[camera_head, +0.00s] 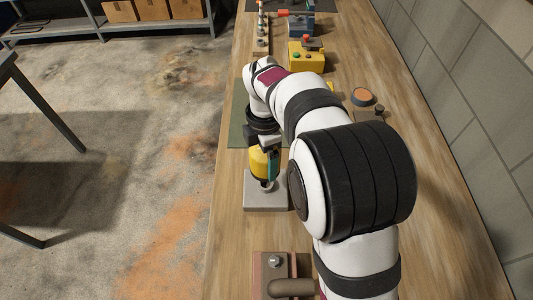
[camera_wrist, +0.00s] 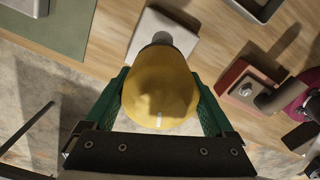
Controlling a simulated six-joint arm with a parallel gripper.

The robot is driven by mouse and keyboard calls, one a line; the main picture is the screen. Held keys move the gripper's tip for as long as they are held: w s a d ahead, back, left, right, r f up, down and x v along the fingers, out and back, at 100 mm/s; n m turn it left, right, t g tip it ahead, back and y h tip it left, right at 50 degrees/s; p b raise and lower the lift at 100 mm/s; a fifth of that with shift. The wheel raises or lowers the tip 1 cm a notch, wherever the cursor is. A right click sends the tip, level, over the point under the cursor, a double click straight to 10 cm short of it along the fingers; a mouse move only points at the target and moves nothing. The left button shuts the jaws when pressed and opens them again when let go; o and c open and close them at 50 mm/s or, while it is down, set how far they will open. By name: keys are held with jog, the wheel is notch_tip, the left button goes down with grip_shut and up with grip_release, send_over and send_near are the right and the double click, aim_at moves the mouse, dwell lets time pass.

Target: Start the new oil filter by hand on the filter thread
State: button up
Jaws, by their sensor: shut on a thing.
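The yellow oil filter (camera_head: 258,164) is in my gripper (camera_head: 266,165), upright or nearly so, over the grey block (camera_head: 253,199). A short grey filter thread (camera_head: 267,185) shows on the block just under the filter. I cannot tell whether the two touch. In the wrist view the filter (camera_wrist: 160,88) fills the middle, and the green fingers of my gripper (camera_wrist: 160,105) are shut on its sides. A grey round end (camera_wrist: 162,38) shows beyond the filter, against the pale block (camera_wrist: 188,40). The filter hides most of the thread there.
A reddish block with a bolt (camera_head: 275,262) sits nearer on the bench (camera_head: 228,245). A green mat (camera_head: 237,125) lies beyond the grey block. A yellow button box (camera_head: 305,57) and an orange-topped round tin (camera_head: 362,96) stand farther back. The bench's left edge is close to the block.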

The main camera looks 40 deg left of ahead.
jog(key=shift+f, duration=2.8)
jog(key=m, duration=0.3)
jog(key=o, duration=1.5)
